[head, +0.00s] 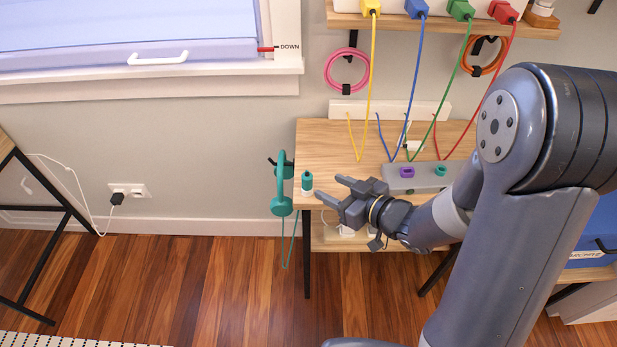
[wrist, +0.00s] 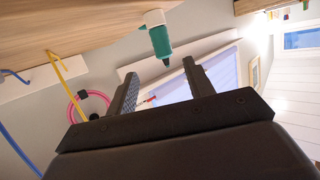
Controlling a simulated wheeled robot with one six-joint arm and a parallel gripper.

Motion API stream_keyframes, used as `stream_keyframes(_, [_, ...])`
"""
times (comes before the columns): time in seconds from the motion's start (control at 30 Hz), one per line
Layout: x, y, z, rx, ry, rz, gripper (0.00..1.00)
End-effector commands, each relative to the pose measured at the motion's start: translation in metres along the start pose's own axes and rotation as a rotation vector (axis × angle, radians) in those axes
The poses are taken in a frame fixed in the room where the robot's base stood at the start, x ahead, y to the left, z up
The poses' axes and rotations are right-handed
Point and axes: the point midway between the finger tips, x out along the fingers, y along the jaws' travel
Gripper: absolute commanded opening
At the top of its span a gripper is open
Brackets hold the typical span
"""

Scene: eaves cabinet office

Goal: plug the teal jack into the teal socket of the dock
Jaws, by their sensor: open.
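The teal jack (head: 307,179) stands upright in a white base near the left edge of the wooden table. In the wrist view the teal jack (wrist: 159,41) shows its black tip pointing toward the space between the fingers. My gripper (head: 330,188) is open and empty, just right of the jack, with its fingers reaching toward it. In the wrist view my gripper (wrist: 160,71) has both fingers apart, the jack beyond them. The grey dock (head: 422,181) lies on the table to the right, partly behind my arm. Its teal socket (head: 440,170) is right of a purple socket (head: 407,172).
Yellow, blue, green and red cables run from the shelf (head: 345,20) down to the table (head: 325,140) behind the dock.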

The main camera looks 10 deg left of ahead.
Motion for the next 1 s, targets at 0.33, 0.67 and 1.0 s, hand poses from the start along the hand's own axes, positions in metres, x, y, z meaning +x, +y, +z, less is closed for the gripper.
stream_keyframes(0.33, [0.039,-0.001,0.001,-0.001,-0.001,0.000,0.50])
stream_keyframes(0.67, [0.082,-0.006,0.007,-0.001,-0.002,0.000,0.50])
stream_keyframes(1.0, [0.090,-0.005,0.007,0.000,-0.002,0.003,0.49])
